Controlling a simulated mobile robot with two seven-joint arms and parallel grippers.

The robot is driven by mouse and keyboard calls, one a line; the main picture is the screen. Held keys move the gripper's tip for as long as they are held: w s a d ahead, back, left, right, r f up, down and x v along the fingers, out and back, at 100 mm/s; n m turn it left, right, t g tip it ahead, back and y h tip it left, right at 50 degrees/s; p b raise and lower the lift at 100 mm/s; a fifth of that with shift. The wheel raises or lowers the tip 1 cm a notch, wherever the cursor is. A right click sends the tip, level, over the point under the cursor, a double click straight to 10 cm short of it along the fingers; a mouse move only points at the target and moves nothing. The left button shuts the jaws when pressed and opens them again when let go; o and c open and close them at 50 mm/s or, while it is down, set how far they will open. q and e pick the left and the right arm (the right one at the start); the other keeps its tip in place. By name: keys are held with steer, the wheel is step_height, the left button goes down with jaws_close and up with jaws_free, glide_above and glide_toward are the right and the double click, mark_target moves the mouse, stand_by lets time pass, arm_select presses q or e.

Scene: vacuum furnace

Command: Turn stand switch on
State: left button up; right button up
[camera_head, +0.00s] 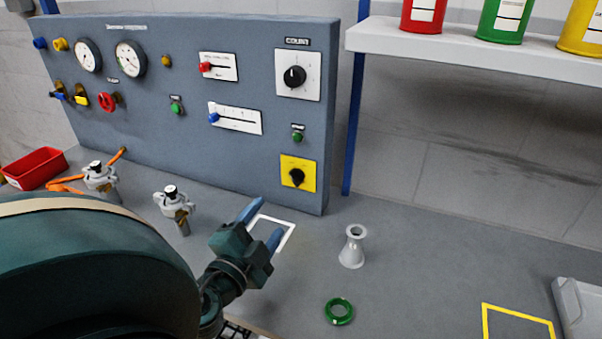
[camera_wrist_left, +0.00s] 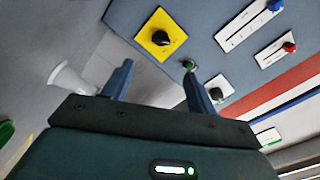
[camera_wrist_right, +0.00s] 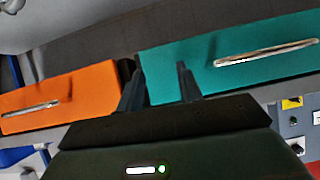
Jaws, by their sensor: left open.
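A grey upright panel (camera_head: 225,120) stands at the back of the table. A black rotary knob on a yellow plate (camera_head: 310,181) sits at its lower right; it also shows in the left wrist view (camera_wrist_left: 144,38). No label reading "stand" is legible. My left gripper (camera_head: 266,219) is open and empty, in front of the panel and left of the yellow plate, apart from it. My right gripper (camera_wrist_right: 160,85) is open and empty, facing orange and teal drawer fronts; it is outside the head view.
A pale funnel-shaped piece (camera_head: 352,247) and a green ring (camera_head: 339,311) are on the table right of my left gripper. Two metal fittings (camera_head: 174,207) stand left of it. A red bin (camera_head: 36,168) is far left. A shelf (camera_head: 440,43) holds coloured cans.

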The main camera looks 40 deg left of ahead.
mark_target(295, 180)
arm_select(q)
steer(key=p+x, duration=0.2)
steer(key=x, duration=0.9)
steer(key=shift+w+r, duration=0.1)
steer(key=shift+w, duration=0.2)
steer(key=shift+w+a, duration=0.15)
steer(key=shift+w, duration=0.35)
arm_select(e)
steer(key=shift+s+d+h, duration=0.3)
steer(key=shift+s+d, duration=0.15)
steer(key=shift+d, duration=0.1)
steer(key=shift+w, duration=0.1)
arm_select(q)
steer(key=shift+c, duration=0.9)
steer(key=c, duration=0.8)
arm_select(e)
steer(key=shift+r+g, duration=0.15)
steer(key=shift+g, duration=0.15)
